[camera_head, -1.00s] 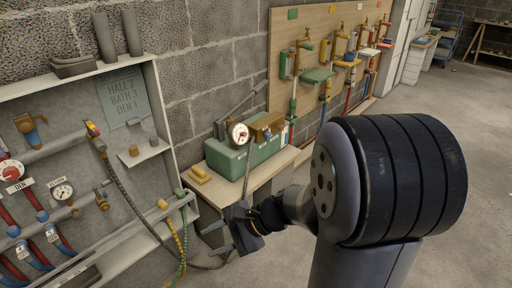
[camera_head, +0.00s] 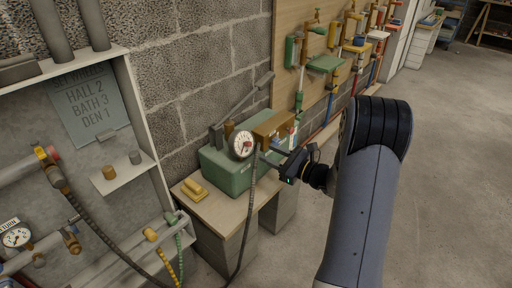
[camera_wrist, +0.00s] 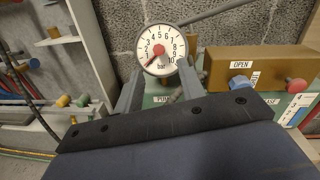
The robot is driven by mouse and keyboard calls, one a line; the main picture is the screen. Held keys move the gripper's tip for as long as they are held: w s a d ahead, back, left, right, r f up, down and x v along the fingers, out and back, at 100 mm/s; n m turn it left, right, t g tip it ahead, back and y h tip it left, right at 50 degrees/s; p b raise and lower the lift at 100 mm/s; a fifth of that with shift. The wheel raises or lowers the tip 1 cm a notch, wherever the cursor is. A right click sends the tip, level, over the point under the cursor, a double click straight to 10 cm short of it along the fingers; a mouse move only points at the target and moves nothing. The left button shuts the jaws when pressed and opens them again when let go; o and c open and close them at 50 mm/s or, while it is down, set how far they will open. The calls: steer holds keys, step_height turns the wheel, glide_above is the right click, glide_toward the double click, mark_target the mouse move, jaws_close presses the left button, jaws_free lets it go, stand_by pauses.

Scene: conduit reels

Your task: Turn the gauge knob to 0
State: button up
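The round white gauge (camera_head: 242,145), marked in bar, stands at the green box (camera_head: 228,172) on a wooden bench. In the wrist view the gauge (camera_wrist: 162,50) has a red needle pointing to the lower left, by the low end of the scale. A brown block (camera_wrist: 262,68) right of it carries a blue knob (camera_wrist: 238,83) by an OPEN label and a red knob (camera_wrist: 295,86) by a partly hidden label. My gripper (camera_wrist: 158,85) is open, its fingers spread below the dial with nothing seen between them. In the head view my gripper (camera_head: 280,163) is right of the gauge.
A dark hose (camera_head: 248,205) hangs from the gauge down past the bench. A yellow object (camera_head: 195,188) lies on the bench's left part. Floor at right is clear.

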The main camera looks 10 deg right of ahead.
mark_target(251, 145)
steer(key=x, duration=0.6)
steer(key=shift+w+a+b, duration=0.25)
steer(key=shift+b, duration=0.15)
jaws_close()
